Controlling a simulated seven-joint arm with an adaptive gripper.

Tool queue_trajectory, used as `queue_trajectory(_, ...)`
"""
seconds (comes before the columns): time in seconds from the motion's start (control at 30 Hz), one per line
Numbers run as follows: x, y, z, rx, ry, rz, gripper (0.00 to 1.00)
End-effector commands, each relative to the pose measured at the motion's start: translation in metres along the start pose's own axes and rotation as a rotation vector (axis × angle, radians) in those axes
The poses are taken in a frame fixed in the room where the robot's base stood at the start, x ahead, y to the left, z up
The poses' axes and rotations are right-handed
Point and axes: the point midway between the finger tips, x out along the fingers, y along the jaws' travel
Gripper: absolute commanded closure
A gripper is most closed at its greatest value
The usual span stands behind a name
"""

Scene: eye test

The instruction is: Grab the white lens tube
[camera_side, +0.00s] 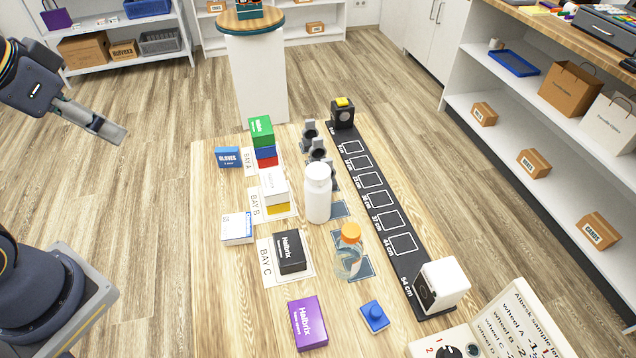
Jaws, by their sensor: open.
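I cannot make out a clear white lens tube. The nearest match is a white, bottle-shaped cylinder (318,197) standing upright on the wooden table (210,275), with a narrower cap-like top. Behind it, grey holders (310,134) stand in a row, partly hidden by the cylinder. A white box-shaped unit (446,282) with a dark front sits at the near end of a black marked rail (378,205). My gripper (115,133) is open and empty at the upper left, beyond the table's left edge, well apart from all of these.
Stacked boxes (263,140), a black box (290,252), a purple box (307,323) and a blue block (374,316) are nearby. A black unit with a yellow top (343,113) marks the rail's far end.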

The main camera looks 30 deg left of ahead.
Motion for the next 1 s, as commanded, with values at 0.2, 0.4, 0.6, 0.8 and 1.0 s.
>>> queue_trajectory(0.2,0.000,0.000,0.000,0.000,0.000,0.000,0.13)
queue_trajectory(0.4,0.000,0.000,0.000,0.000,0.000,0.000,0.13)
queue_trajectory(0.6,-0.010,-0.001,-0.036,-0.019,0.110,-0.001,0.13)
queue_trajectory(0.8,0.013,0.024,-0.119,0.026,0.153,0.045,0.13)
queue_trajectory(1.0,0.090,0.085,-0.176,0.128,0.093,0.104,0.13)
